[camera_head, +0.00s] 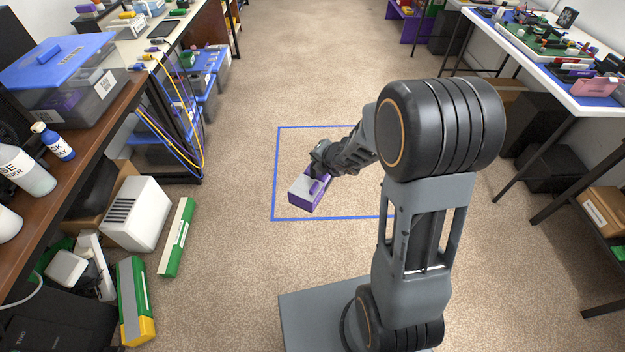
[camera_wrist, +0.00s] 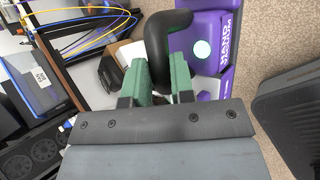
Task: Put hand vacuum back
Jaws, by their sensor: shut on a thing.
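The hand vacuum (camera_head: 311,190) is purple with a pale grey top. In the head view it hangs from my gripper (camera_head: 322,160) over the blue taped square on the carpet. In the wrist view the hand vacuum (camera_wrist: 211,60) shows its printed name along the purple body and a black handle. The green fingers of my gripper (camera_wrist: 166,82) are shut on that black handle. The far end of the vacuum is cut off at the top of the wrist view.
Blue tape (camera_head: 274,175) marks a square on open carpet. A brown desk (camera_head: 75,165) with bottles and a blue-lidded bin (camera_head: 65,75) stands at left. Boxes (camera_head: 135,213) lie on the floor below. White-topped tables (camera_head: 575,100) line the right. The middle aisle is clear.

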